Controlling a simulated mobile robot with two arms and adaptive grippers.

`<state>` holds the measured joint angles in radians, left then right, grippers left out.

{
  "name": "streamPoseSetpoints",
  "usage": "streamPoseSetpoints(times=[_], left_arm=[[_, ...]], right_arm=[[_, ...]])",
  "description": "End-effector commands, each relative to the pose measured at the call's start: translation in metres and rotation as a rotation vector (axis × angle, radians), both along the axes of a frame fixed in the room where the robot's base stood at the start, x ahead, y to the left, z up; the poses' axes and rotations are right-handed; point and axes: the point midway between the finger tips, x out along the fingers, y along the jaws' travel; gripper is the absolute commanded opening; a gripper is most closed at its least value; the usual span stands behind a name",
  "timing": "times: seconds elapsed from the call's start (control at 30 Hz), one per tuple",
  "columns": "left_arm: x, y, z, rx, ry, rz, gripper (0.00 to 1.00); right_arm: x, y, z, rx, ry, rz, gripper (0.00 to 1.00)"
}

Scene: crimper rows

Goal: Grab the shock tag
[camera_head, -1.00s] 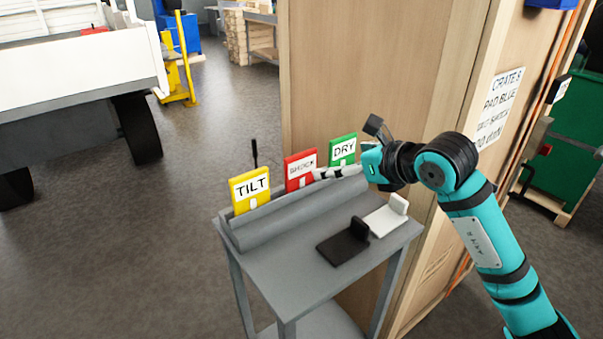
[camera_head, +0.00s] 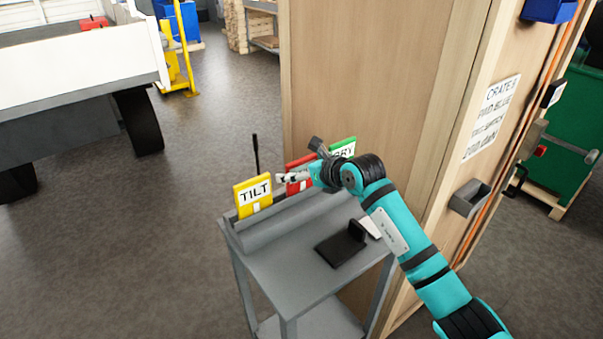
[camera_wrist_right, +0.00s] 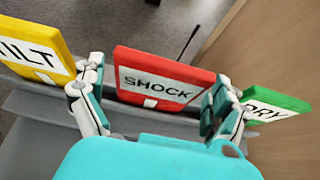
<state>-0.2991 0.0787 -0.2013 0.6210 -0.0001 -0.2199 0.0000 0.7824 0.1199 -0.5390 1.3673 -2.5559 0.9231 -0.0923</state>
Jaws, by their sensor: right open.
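The red shock tag (camera_head: 300,172) stands in the grey rack on the cart, between the yellow tilt tag (camera_head: 253,195) and the green dry tag (camera_head: 343,148). My right arm hides part of it in the head view. In the right wrist view the red tag (camera_wrist_right: 163,78) stands between the two fingers of my right gripper (camera_wrist_right: 155,103). The gripper is open, with one finger near the yellow tag (camera_wrist_right: 35,47) and the other near the green tag (camera_wrist_right: 272,105). I cannot tell whether either finger touches a tag. My left gripper is not in view.
The grey cart (camera_head: 270,270) holds a black bracket (camera_head: 343,246) and a partly hidden white one (camera_head: 371,227). A thin black rod (camera_head: 256,153) rises behind the tags. A tall wooden crate (camera_head: 370,80) stands close behind the cart. Open floor lies to the left.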

Motion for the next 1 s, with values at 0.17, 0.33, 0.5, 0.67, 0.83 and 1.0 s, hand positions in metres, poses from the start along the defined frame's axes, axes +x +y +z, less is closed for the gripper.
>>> streamPoseSetpoints(times=[0.17, 0.33, 0.5, 0.67, 0.83, 1.0], left_arm=[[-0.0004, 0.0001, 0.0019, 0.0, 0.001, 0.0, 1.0], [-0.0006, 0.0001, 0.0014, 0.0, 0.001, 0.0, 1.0], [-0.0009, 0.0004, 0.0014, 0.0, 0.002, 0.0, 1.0], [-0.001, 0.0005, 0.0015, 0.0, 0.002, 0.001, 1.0], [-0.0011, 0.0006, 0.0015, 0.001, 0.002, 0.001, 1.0], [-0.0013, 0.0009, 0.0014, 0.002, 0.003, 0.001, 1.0]], right_arm=[[0.005, 0.004, -0.0038, -0.001, -0.001, 0.001, 1.0], [0.0047, 0.0037, -0.0041, -0.001, -0.001, 0.001, 0.97], [0.0047, 0.0036, -0.004, -0.001, -0.001, 0.0, 0.75], [0.0045, 0.0035, -0.0041, -0.001, -0.001, 0.0, 0.55], [0.0046, 0.0035, -0.0041, -0.001, -0.001, 0.0, 0.55], [0.0046, 0.0033, -0.0042, -0.001, 0.0, 0.0, 0.54]])
